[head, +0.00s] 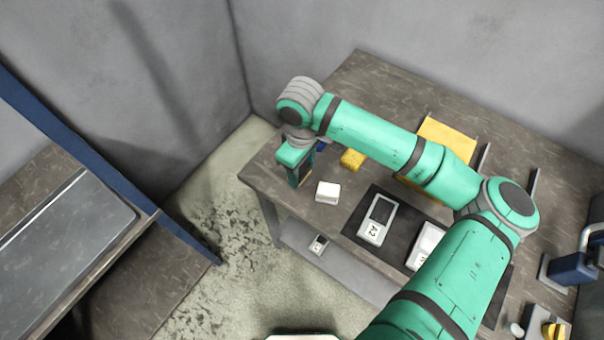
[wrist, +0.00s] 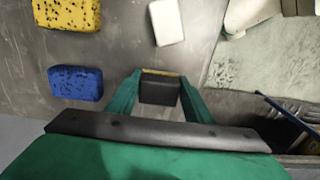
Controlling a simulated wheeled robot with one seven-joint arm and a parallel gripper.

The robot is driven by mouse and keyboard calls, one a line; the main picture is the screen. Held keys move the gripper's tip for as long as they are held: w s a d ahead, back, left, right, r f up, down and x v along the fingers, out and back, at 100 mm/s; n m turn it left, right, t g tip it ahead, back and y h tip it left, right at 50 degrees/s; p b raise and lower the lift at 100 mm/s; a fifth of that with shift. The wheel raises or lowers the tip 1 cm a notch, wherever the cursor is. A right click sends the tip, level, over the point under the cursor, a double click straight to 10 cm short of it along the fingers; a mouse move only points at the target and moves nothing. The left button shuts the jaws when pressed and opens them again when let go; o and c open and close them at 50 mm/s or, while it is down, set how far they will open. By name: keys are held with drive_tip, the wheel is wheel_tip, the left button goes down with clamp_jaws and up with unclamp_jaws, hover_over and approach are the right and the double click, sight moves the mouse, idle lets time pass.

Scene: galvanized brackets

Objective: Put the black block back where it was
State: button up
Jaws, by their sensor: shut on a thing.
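My gripper (head: 300,175) points down over the near left corner of the bench (head: 262,178). In the wrist view its two green fingers (wrist: 160,82) are shut on the black block (wrist: 160,91), one on each side of it. The block has a thin yellowish strip along its far edge. In the head view the fingers mostly hide it. I cannot tell whether it touches the bench top or hangs just above it.
A white block (head: 328,192), a yellow speckled block (head: 352,158) and a blue block (wrist: 75,83) lie near my gripper. A dark mat (head: 350,226) bears a grey frame marked A2 (head: 377,219). A blue device (head: 573,268) stands far right. The bench edge is close.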

sight(302, 168)
drive_tip(key=shift+f, duration=1.3)
drive_tip(key=shift+s, duration=0.1)
drive_tip(key=o, duration=1.1)
drive_tip(key=shift+f, duration=0.15)
wheel_tip(302, 168, up, 12)
drive_tip(key=shift+r, duration=0.2)
